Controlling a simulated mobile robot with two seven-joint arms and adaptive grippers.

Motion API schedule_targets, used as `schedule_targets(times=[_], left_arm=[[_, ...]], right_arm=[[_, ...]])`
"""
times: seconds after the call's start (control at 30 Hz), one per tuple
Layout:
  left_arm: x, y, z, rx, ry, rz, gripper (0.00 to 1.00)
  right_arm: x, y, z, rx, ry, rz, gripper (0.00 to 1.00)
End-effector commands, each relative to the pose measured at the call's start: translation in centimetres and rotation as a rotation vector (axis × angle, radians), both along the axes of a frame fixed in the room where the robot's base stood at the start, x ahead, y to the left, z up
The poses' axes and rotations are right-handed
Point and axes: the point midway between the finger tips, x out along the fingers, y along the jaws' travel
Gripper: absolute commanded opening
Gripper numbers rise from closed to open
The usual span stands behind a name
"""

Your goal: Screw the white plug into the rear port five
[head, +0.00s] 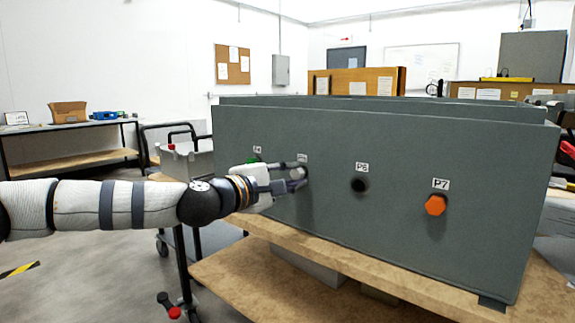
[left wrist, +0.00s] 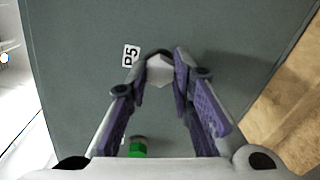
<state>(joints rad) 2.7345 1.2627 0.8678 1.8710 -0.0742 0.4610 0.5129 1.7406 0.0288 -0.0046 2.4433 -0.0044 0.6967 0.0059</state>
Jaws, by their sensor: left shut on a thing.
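The white plug (left wrist: 159,71) shows in the left wrist view as a pale hexagonal head at the panel, just beside the P5 label (left wrist: 131,56). My left gripper (head: 300,179) has its fingers closed around the plug, one on each side, close against the grey analyser panel (head: 400,145). In the left wrist view the fingertips (left wrist: 164,77) grip the plug's head. The port behind the plug is hidden, so I cannot tell how deep the plug sits. My right gripper is in neither view.
A green plug (left wrist: 138,148) sits in the panel near P4. The P6 port (head: 360,184) is dark and empty. An orange hexagonal plug (head: 435,205) sits below the P7 label. The analyser stands on a wooden-topped bench (head: 385,270). A wheeled cart (head: 184,162) stands left behind my arm.

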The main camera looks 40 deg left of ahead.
Motion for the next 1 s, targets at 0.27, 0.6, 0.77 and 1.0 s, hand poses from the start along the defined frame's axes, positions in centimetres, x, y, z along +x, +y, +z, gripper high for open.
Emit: schedule_targets(times=[0.27,0.6,0.77,1.0], left_arm=[[0.0,-0.3,0.1,0.281,-0.021,-0.009,0.0],[0.0,-0.3,-0.4,0.537,-0.039,-0.009,0.0],[0.0,-0.3,-0.5,0.537,-0.038,-0.01,0.0],[0.0,-0.4,-0.1,0.664,-0.051,-0.011,0.0]], right_arm=[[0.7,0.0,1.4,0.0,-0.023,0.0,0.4],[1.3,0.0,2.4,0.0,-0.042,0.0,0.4],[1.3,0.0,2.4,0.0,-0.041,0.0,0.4],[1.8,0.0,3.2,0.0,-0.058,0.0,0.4]])
